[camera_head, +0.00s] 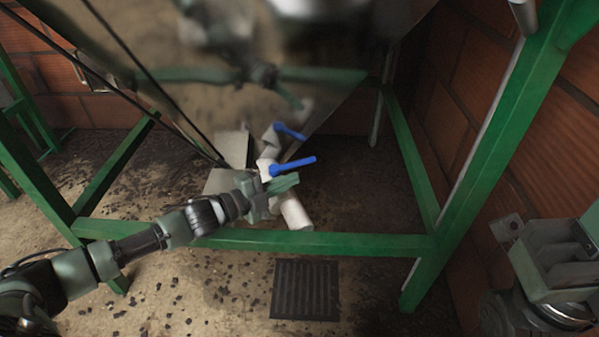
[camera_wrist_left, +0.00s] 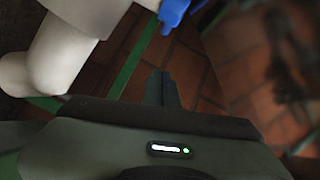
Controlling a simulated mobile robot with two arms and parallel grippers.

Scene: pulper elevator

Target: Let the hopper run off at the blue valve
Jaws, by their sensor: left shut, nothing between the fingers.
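The hopper (camera_head: 190,95) is a shiny, tapering metal body at the top of the head view. A white outlet pipe (camera_head: 295,212) below it carries a valve with a blue lever (camera_head: 293,166). A second blue shape above looks like its reflection in the metal, but I cannot be sure. My left gripper (camera_head: 286,184) is shut and empty, just below the lever in the picture; contact is unclear. In the left wrist view, its fingers (camera_wrist_left: 162,88) are together, the blue lever (camera_wrist_left: 172,12) is at the top, and the white pipe (camera_wrist_left: 55,50) is at left. My right gripper (camera_head: 556,255) is at the lower right.
A green frame (camera_head: 340,244) surrounds the hopper, with a low crossbar under my left arm. A dark floor grate (camera_head: 305,290) lies in front of the crossbar. Dark bits litter the floor. A brick wall (camera_head: 570,100) stands at the right.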

